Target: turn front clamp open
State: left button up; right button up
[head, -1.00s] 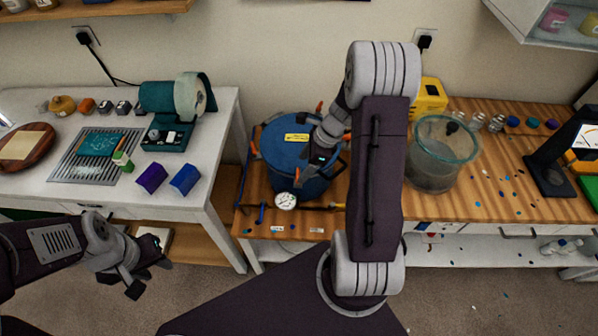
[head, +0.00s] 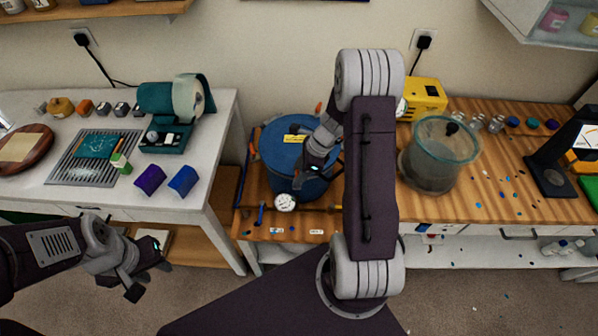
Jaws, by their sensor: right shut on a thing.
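The blue pressure pot (head: 280,158) stands on the wooden bench, with a yellow label on its lid. Orange clamps show at its rim, one at the left (head: 253,150) and one at the back (head: 318,107). How far the clamp is turned cannot be seen. A round gauge (head: 286,202) sits at the pot's front. My left gripper (head: 149,280) is open and empty, in front of the white table and away from the pot.
A clear container (head: 432,160) and a yellow box (head: 424,98) stand right of the pot, behind my right arm. The white table (head: 215,140) at left holds a green machine and blocks.

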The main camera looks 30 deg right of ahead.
jog(key=n+g+p, duration=0.1)
jog(key=n+p, duration=0.1)
jog(key=n, duration=0.1)
jog(key=shift+w+r, duration=0.1)
jog(key=shift+r, duration=0.05)
jog(key=n+g+p, duration=0.1)
jog(key=n, duration=0.1)
jog(key=n+g+p, duration=0.1)
jog(key=n, duration=0.1)
jog(key=shift+w+n+y, duration=0.1)
jog(key=shift+n+y, duration=0.2)
jog(key=n, duration=0.2)
jog(key=n+g, duration=0.1)
jog(key=n, duration=0.1)
jog(key=shift+w+n+g+h, duration=0.15)
jog(key=shift+n+g+h, duration=0.15)
jog(key=shift+h, duration=0.1)
jog(key=n, duration=0.2)
jog(key=n+g+h, duration=0.1)
jog(key=n, duration=0.2)
jog(key=shift+a+g, duration=0.1)
jog(key=shift+g, duration=0.2)
jog(key=shift+w+n+h, duration=0.1)
jog(key=shift+n+h, duration=0.2)
jog(key=shift+n, duration=0.1)
jog(key=o, duration=1.4)
jog(key=shift+c, duration=0.2)
